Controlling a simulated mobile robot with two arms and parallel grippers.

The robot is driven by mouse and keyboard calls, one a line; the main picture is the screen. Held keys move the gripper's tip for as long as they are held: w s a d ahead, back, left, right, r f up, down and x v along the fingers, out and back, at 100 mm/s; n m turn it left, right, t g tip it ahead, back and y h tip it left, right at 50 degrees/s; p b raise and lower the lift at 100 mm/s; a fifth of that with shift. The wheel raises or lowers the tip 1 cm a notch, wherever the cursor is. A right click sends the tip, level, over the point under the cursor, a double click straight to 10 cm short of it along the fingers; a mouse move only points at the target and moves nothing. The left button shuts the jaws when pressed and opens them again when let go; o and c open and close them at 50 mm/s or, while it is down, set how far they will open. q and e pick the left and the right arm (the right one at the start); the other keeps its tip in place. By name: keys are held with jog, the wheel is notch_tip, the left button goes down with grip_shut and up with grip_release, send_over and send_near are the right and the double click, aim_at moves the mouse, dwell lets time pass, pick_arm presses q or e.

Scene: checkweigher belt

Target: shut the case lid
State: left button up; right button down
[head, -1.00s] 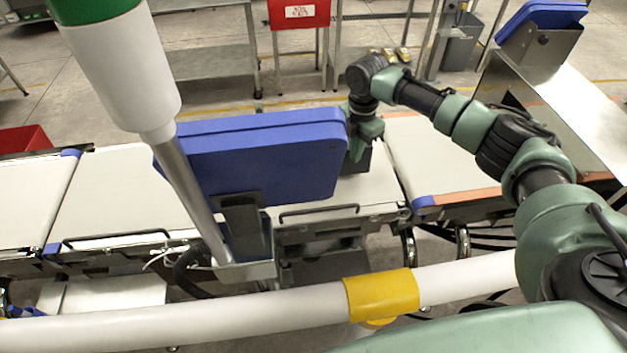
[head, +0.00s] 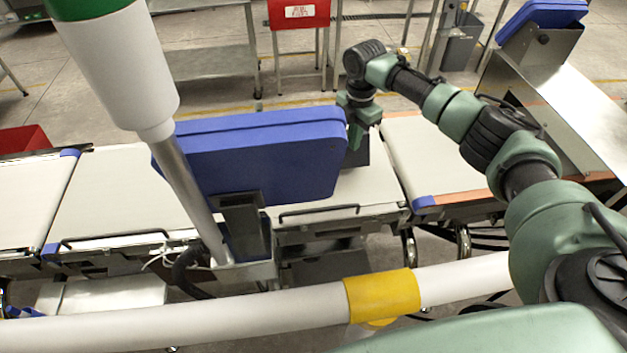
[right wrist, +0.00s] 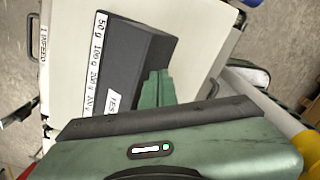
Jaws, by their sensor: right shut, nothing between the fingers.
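The dark grey case (right wrist: 130,52) shows in the right wrist view on the pale belt. A white strip reading 50 g, 100 g, 200 g runs along one edge, and a second white label lies near the fingers. In the head view only a dark part of the case (head: 361,153) shows, beside a blue housing that hides the rest. I cannot tell how far the lid stands open. My right gripper (head: 354,143) is shut and empty, close over the case. Its green fingers (right wrist: 155,88) overlap the case in the wrist view; contact is unclear. My left gripper is not in view.
The large blue housing (head: 260,155) on a metal post stands in front of the belt (head: 120,200). A white and yellow rail (head: 380,295) crosses the foreground. A sloped metal chute (head: 560,110) stands at right. A red bin (head: 25,140) is at left.

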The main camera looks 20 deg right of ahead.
jog(key=shift+w+d+r+b, duration=0.2)
jog(key=shift+w+b, duration=0.4)
jog(key=shift+w, duration=0.25)
jog(key=shift+w+d+r+b, duration=0.1)
jog(key=shift+w+d+b, duration=0.1)
jog(key=shift+w+b, duration=0.5)
jog(key=shift+w, duration=0.2)
jog(key=shift+r, duration=0.15)
notch_tip(320, 180, up, 8)
jog(key=p, duration=0.7)
jog(key=shift+p, duration=0.3)
jog(key=shift+d, duration=0.1)
